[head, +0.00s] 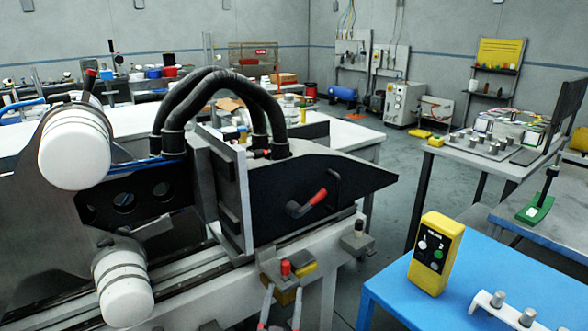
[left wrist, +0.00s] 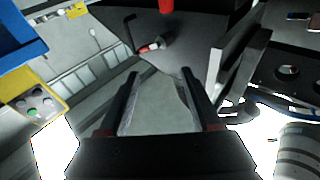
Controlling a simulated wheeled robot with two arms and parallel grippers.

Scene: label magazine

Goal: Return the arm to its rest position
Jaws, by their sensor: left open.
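My left gripper (head: 284,290) is low in the middle of the head view, its two grey fingers pointing up in the picture. It is in front of the label magazine machine's rail, near a red knob (head: 286,268). My right gripper is not in view.
A blue table (head: 400,300) at the right holds a yellow control box (head: 436,254) and a white rack with metal pegs (head: 500,308). Black hoses (head: 215,85) arch over the machine. Grey floor (head: 385,225) lies open between the machine and the right-hand tables.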

